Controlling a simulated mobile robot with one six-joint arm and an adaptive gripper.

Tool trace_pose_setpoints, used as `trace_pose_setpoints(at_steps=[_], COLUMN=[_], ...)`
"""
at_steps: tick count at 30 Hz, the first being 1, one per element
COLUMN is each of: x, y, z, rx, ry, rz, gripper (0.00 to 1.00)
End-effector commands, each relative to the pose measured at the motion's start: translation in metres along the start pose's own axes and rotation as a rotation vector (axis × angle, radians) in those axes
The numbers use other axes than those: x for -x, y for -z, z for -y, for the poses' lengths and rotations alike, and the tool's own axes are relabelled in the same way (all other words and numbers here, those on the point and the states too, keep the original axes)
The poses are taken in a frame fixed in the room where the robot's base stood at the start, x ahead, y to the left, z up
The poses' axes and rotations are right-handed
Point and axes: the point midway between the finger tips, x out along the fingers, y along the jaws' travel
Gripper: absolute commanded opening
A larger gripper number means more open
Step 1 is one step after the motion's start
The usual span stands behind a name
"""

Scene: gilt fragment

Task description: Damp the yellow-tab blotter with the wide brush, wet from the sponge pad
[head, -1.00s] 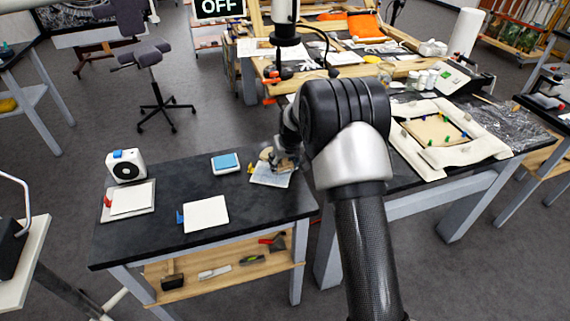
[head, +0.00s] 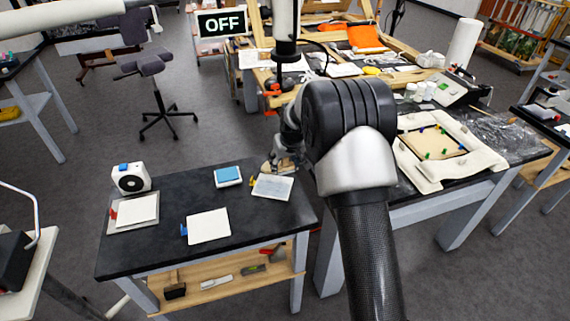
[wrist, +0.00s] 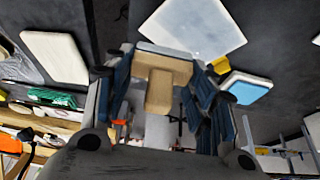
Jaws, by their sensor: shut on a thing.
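My gripper (head: 283,157) is shut on the wide brush (head: 270,167), just behind the yellow-tab blotter (head: 272,188). In the wrist view, the brush's tan wooden body (wrist: 160,80) sits between the dark fingers; its bristles are mostly hidden. The blotter lies flat near the table's right end, its yellow tab at its left edge. It looks greyer than the other blotters. It also shows as a pale sheet in the wrist view (wrist: 195,25). The blue sponge pad (head: 228,175) in its white tray lies left of it. I cannot tell whether the brush touches the blotter.
A blue-tab blotter (head: 208,226) lies at the table's front, and a red-tab blotter (head: 136,210) lies at left by a white round-faced device (head: 131,178). A lower shelf holds hand tools. A second table at right carries a padded frame (head: 435,143).

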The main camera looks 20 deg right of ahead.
Motion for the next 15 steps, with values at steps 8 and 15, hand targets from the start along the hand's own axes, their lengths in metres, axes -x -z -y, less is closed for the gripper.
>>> trace_pose_setpoints(at_steps=[8,15], x=[0.004,0.025], y=[0.002,0.011], z=[0.0,0.0], rx=[0.0,0.0], ry=[0.0,-0.001], rz=[-0.001,-0.003], gripper=[0.32,0.32])
